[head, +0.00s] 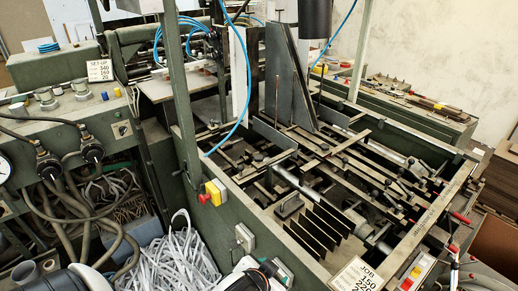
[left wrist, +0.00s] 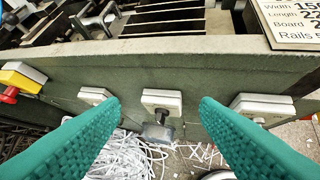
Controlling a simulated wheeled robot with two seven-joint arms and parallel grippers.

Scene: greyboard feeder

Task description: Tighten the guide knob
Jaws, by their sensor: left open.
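My left gripper (left wrist: 160,102) is open in the left wrist view, with its two teal ridged fingers wide apart. Between and beyond the fingertips, a small dark knob (left wrist: 161,114) sits on a pale square plate on the green side wall of the machine. The fingers do not touch it. Similar pale plates are partly covered by each finger. The frames do not make clear which fitting is the guide knob. In the head view, pale boxes (head: 244,238) are on the same wall, and parts of my arm cover the bottom edge. My right gripper is not in view.
A yellow box with a red button (head: 205,198) projects from the wall; it also shows in the left wrist view (left wrist: 14,82). A job card (head: 357,277) stands at the frame's front corner. Shredded white strips (head: 180,258) lie below.

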